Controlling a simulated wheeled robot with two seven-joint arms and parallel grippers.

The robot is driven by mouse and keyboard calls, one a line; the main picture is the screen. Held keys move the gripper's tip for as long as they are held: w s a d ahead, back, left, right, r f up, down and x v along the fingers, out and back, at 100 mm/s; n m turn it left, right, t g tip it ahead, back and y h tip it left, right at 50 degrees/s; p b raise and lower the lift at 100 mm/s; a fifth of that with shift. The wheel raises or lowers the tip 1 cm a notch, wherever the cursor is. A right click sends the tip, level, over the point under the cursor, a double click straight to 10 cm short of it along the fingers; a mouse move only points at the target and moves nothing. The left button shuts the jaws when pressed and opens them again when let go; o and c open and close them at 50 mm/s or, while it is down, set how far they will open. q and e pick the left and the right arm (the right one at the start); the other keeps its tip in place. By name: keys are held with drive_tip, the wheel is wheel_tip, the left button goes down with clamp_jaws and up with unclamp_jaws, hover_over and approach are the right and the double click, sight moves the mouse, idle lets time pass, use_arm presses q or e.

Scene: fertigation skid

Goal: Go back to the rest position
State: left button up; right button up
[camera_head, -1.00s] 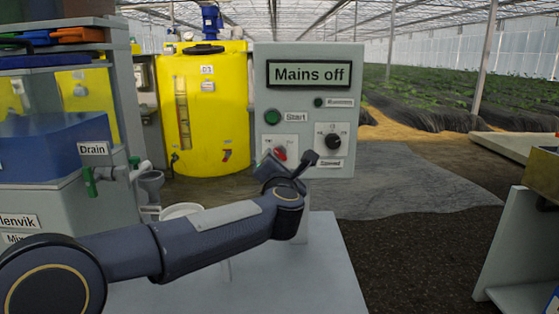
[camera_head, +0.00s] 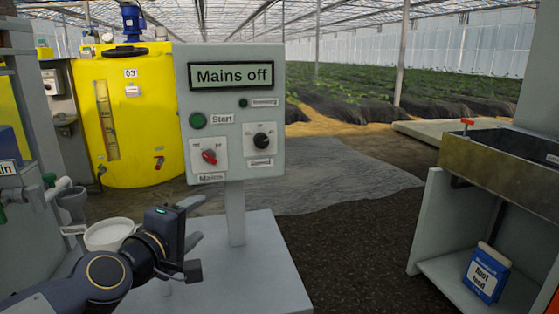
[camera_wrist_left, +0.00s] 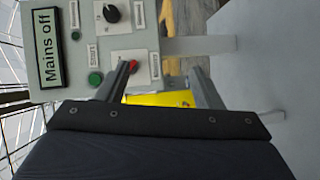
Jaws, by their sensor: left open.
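My left gripper (camera_head: 197,222) is low in the head view, in front of the grey control panel (camera_head: 183,110) and left of its post. It is open and empty, and looks apart from the panel. In the left wrist view its two fingers (camera_wrist_left: 162,76) stand apart, with the panel turned sideways beyond them. The panel's display (camera_head: 231,75) reads "Mains off". The red mains knob (camera_head: 209,156), the black selector knob (camera_head: 262,141) and the green start button (camera_head: 198,121) show clear of the gripper. My right gripper is not in view.
A yellow tank (camera_head: 125,90) stands behind the panel at the left. A white bowl (camera_head: 110,233) is close beside my left forearm. At the right, a bench with a dark basin (camera_head: 505,150) has a blue-and-white container (camera_head: 487,272) on its lower shelf. Open floor lies between.

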use_arm(q)
drive_tip(key=s+a+f+m+g+p, duration=0.15)
drive_tip(key=s+f+m+g, duration=0.4)
drive_tip(key=s+f, duration=0.6)
drive_tip(key=s+a+f+m+g, duration=0.2)
drive_tip(key=s+f+m+g, duration=0.45)
drive_tip(key=s, duration=0.75)
wheel_tip(320, 180, up, 29)
drive_tip(key=t+p, duration=0.2)
drive_tip(key=p, duration=2.8)
drive_tip(key=shift+w+d+y, duration=0.25)
drive_tip(key=shift+w+y, duration=0.05)
drive_tip(key=shift+w, duration=0.05)
